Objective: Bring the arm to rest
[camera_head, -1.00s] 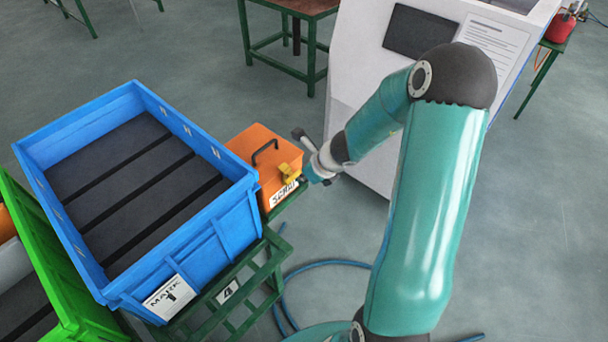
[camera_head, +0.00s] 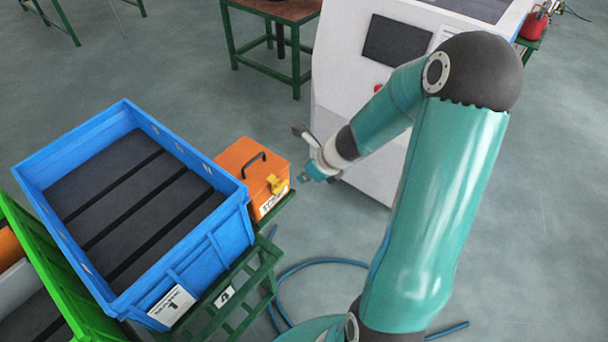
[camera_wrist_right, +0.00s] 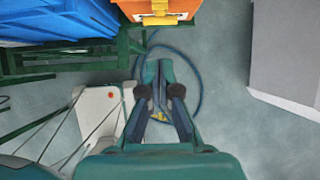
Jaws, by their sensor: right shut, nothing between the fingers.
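My right arm (camera_head: 430,220) reaches up from the bottom and bends at a dark elbow toward the left. My right gripper (camera_head: 304,178) is just right of an orange box (camera_head: 245,165) with a black handle and a yellow latch, with a small gap between them. In the right wrist view the gripper (camera_wrist_right: 158,68) is shut and empty, its fingers pointing toward the orange box (camera_wrist_right: 158,8) at the top. My left gripper is not seen.
A blue crate (camera_head: 215,240) and the orange box stand on a green frame (camera_head: 262,262). A green crate (camera_head: 55,270) is at left. A white machine (camera_head: 335,95) stands behind the gripper. A blue hose (camera_head: 310,263) lies on the open floor.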

